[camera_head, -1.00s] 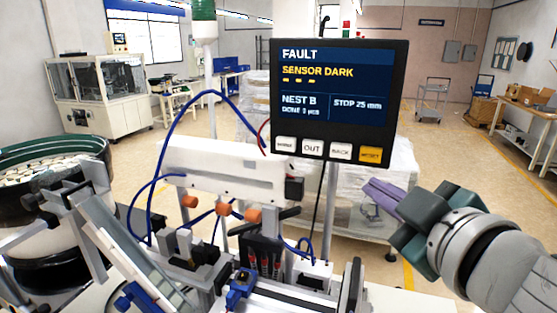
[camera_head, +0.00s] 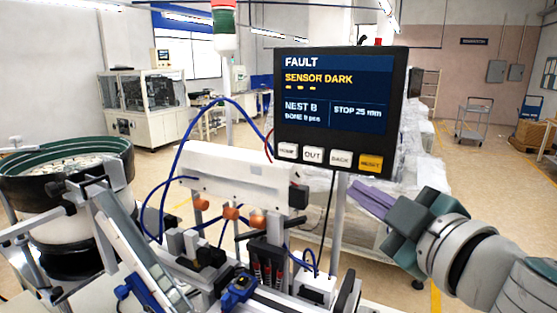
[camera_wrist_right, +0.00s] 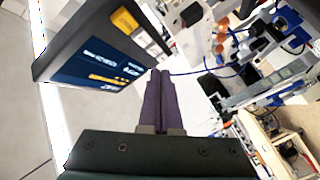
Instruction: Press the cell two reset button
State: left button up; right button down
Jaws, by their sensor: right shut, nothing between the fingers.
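The control panel (camera_head: 335,100) stands on a post and reads FAULT, SENSOR DARK, NEST B. Its yellow reset button (camera_head: 370,163) is at the lower right corner, right of the white HOME, OUT and BACK buttons. My right gripper (camera_head: 358,190) is shut and empty, with its purple fingertips just below and in front of the yellow button, apart from it as far as I can tell. In the right wrist view the shut fingers (camera_wrist_right: 162,75) point past the panel (camera_wrist_right: 95,50), and the yellow button (camera_wrist_right: 124,20) shows beyond the tips. My left gripper is not in view.
A bowl feeder (camera_head: 65,190) stands at the left, with a chute and a white machine head (camera_head: 235,175) with blue hoses beside it. A wrapped pallet stack is behind the panel. A cart (camera_head: 474,120) stands far back right. Open floor lies at the right.

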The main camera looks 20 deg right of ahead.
aim_at(371, 163)
jog(key=w+d, duration=0.4)
jog(key=d, duration=0.1)
jog(key=shift+w+d+b, duration=0.25)
jog(key=shift+w+b, duration=0.05)
jog(key=shift+b, duration=0.1)
dwell(0.9)
dwell(0.9)
jog(key=shift+w+d, duration=0.1)
jog(key=shift+w+d, duration=0.2)
